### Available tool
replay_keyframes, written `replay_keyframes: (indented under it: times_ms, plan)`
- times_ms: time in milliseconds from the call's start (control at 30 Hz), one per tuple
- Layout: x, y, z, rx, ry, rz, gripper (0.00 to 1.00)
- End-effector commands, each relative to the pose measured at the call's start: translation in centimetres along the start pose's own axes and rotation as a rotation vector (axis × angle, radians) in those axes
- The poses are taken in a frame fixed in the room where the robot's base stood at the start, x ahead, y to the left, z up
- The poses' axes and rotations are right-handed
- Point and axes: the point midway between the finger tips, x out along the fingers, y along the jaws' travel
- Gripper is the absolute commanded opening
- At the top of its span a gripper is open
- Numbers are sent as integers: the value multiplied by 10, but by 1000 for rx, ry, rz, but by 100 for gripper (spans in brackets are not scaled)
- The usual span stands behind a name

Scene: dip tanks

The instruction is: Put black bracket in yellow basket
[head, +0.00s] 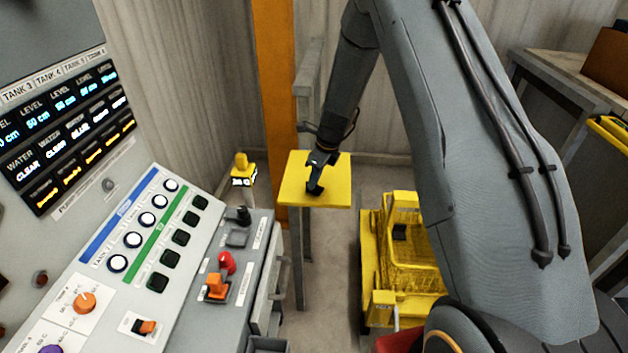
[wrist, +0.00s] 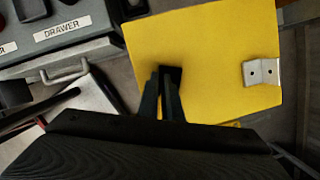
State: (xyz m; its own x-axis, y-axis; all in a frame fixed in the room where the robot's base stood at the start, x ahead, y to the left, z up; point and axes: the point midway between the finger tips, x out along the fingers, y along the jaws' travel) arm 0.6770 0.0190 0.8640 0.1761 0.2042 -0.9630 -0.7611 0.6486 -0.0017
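The black bracket (wrist: 174,73) is a small dark piece on the yellow table top, at my fingertips in the wrist view. In the head view it is a dark shape (head: 315,189) under my gripper (head: 320,163). In the wrist view my gripper (wrist: 164,82) has its two dark fingers close together, with a narrow gap between them. Dark fingers overlap the dark bracket, so I cannot tell whether they grip it. The yellow basket (head: 417,277) stands low, right of the table in the head view. A small dark patch shows inside it; I cannot tell what it is.
A control console (head: 190,235) with knobs and buttons stands at left. An orange post (head: 273,80) rises behind. Floor shows between table and basket.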

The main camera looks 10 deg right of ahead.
Motion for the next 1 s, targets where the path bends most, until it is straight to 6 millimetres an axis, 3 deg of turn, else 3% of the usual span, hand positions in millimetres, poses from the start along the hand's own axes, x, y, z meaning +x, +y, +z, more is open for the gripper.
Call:
replay_keyframes:
  times_ms: [67, 200, 633, 1000]
  plan:
    - [3, 0, -1, 0, 0, 0, 0]
    - [2, 0, -1, 0, 0, 1, 24]
    - [-6, 0, 0, 0, -1, -1, 24]
    - [-64, -1, 0, 0, -2, -3, 24]
